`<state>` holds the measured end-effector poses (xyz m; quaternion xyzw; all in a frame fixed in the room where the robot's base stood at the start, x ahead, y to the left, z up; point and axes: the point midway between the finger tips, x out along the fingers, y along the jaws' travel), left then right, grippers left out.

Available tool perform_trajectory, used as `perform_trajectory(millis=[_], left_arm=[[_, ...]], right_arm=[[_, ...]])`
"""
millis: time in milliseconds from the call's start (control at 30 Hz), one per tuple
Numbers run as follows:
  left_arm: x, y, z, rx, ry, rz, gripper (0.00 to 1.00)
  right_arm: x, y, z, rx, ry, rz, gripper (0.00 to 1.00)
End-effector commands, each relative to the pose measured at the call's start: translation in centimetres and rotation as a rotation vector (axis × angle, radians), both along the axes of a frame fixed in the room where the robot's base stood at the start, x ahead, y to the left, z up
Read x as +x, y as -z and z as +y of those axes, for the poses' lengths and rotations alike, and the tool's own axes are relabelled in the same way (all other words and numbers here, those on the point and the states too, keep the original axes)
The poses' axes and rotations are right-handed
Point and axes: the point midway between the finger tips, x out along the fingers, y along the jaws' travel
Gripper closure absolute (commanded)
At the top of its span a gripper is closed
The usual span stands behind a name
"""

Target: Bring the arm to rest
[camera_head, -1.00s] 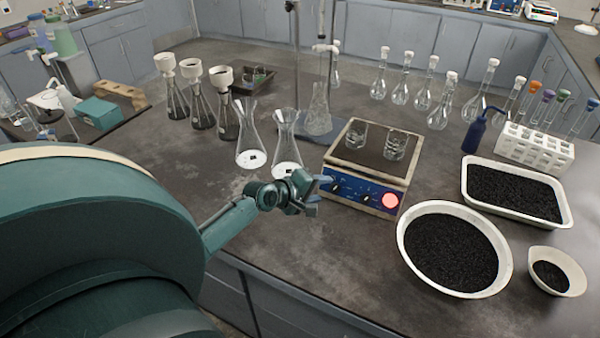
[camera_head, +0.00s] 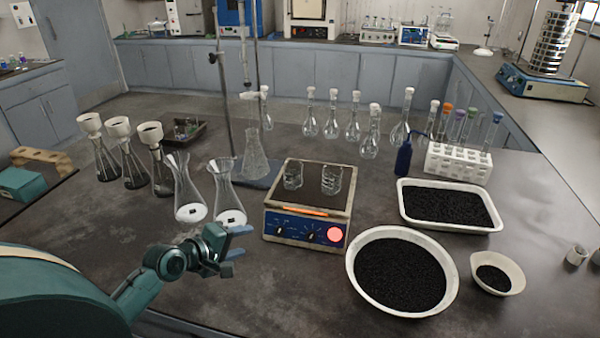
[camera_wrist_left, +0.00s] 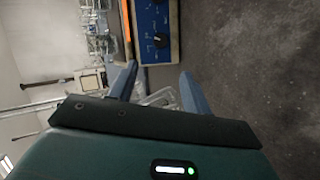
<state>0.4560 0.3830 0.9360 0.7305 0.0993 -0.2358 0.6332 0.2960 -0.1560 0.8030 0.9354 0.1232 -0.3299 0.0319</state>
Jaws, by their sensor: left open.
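My left gripper (camera_head: 238,254) is in the head view at the lower left, above the front part of the dark bench (camera_head: 295,270). It is to the left of and in front of the hot plate, apart from it. Its two blue-grey fingers are apart and empty in the left wrist view (camera_wrist_left: 160,90). The hot plate's blue control panel (camera_wrist_left: 157,25) shows beyond the fingers there. My right gripper is in neither view.
The hot plate (camera_head: 272,222) carries two small beakers. Two conical flasks (camera_head: 186,190) stand just behind the gripper. A large white bowl of black granules (camera_head: 355,285) and a white tray (camera_head: 450,227) stand at the right. A sieve shaker (camera_head: 545,85) stands at the back right.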

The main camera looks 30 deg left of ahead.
Motion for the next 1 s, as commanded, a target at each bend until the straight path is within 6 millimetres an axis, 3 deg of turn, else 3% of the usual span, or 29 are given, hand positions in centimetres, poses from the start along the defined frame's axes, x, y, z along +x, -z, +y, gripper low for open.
perform_trajectory(millis=[167, 267, 367, 500, 600, 800, 1000], left_arm=[[-0.1, 0.2, -0.3, 0.008, 0.010, 0.006, 0.51], [-1.2, 1.2, -2.3, 0.079, 0.079, 0.043, 0.51], [-3.9, 3.2, -6.3, 0.242, 0.240, 0.120, 0.51], [-9.1, 5.2, -11.8, 0.531, 0.527, 0.232, 0.51], [-12.2, 5.5, -14.1, 0.691, 0.688, 0.288, 0.51], [-16.8, 4.8, -16.3, 0.909, 0.920, 0.372, 0.51], [-20.5, 3.3, -17.3, 1.053, 1.096, 0.446, 0.51]], right_arm=[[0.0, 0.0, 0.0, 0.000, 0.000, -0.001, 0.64], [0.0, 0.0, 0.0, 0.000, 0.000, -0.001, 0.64], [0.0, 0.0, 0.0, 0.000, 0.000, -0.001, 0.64], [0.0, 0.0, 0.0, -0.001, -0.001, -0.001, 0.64], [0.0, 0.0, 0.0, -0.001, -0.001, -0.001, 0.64], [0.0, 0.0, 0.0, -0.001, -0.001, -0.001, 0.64], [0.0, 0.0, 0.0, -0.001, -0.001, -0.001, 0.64]])
